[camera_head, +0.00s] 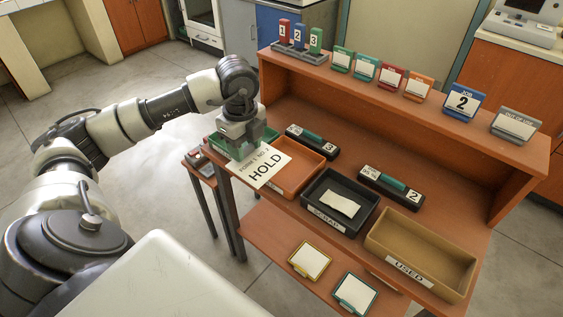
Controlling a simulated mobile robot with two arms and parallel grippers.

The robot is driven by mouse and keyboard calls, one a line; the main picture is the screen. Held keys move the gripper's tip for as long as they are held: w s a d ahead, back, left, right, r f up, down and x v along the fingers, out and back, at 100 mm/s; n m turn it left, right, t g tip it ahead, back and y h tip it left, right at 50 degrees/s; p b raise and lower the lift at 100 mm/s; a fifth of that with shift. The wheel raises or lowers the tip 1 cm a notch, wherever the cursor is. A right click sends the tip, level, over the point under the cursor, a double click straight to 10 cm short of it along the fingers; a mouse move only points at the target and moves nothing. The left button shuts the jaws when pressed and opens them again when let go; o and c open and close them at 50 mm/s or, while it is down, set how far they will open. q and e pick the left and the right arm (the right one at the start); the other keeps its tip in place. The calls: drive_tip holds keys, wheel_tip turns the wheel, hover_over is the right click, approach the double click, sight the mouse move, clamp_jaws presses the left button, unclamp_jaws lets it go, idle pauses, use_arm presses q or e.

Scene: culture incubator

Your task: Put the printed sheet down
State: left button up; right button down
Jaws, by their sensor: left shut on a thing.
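The sheet is over the left end of the desk, in front of a green tray (222,146) and partly covering an orange tray (300,178). I cannot tell whether it touches the trays or the desk. My right gripper is not in view.
A black "SCRAP" tray (325,222) holding a paper and a tan "USED" tray (410,285) stand to the right. Numbered black holders (312,142) lie behind them. Small cards line the upper shelf (440,102). Two framed cards (310,261) lie on the lower shelf.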

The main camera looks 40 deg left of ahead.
use_arm(q)
drive_tip(key=w+f, duration=0.2)
drive_tip(key=w, duration=0.1)
drive_tip(key=w+f, duration=0.2)
drive_tip(key=w, duration=0.1)
drive_tip(key=w+d+f, duration=0.1)
drive_tip(key=w+f, duration=0.1)
drive_tip(key=w, duration=0.2)
drive_tip(key=shift+d+p, duration=0.1)
drive_tip(key=shift+p, duration=0.2)
drive_tip(key=shift+f, duration=2.05)
drive_tip(key=shift+f, duration=0.1)
drive_tip(key=o, duration=0.9)
wheel_tip(320, 180, up, 12)
